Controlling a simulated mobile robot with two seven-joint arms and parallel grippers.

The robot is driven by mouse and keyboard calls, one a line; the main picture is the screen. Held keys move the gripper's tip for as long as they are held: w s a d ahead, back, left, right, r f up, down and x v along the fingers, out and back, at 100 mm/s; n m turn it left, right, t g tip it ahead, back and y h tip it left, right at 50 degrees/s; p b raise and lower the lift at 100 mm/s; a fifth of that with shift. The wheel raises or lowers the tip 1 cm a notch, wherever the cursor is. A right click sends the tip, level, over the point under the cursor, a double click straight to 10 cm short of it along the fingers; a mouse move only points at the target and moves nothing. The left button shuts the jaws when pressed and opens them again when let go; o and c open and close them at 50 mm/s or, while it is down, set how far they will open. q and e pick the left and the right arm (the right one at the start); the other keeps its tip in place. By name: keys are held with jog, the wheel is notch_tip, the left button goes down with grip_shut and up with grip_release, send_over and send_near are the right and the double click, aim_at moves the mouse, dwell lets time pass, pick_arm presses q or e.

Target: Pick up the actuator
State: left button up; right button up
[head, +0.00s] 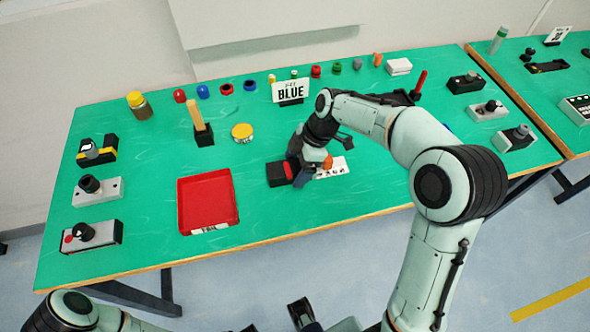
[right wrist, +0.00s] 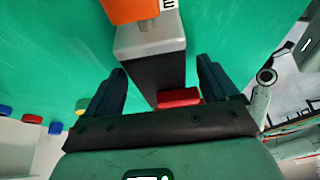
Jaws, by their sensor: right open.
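A dark box-shaped unit with a grey end and a red button, which I take for the actuator (right wrist: 150,70), stands in the right wrist view with an orange block (right wrist: 130,8) on a short shaft at its far end. In the head view the black box (head: 277,174) is partly hidden by my right gripper (head: 300,172). That gripper is open, low over the table at the unit. In the right wrist view its two fingers (right wrist: 160,80) stand either side of the box, with gaps visible; I cannot tell whether they touch it.
A red tray (head: 208,226) lies left of the unit on the green table (head: 130,240). A white printed card (head: 333,168) lies beside it. Other small devices (head: 93,187) line the left and right sides. Coloured parts line the back.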

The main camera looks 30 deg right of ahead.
jog(key=shift+a+f, duration=0.25)
jog(key=shift+f, duration=0.3)
jog(key=shift+w+r, duration=0.1)
jog(key=shift+r, duration=0.05)
jog(key=c, duration=1.5)
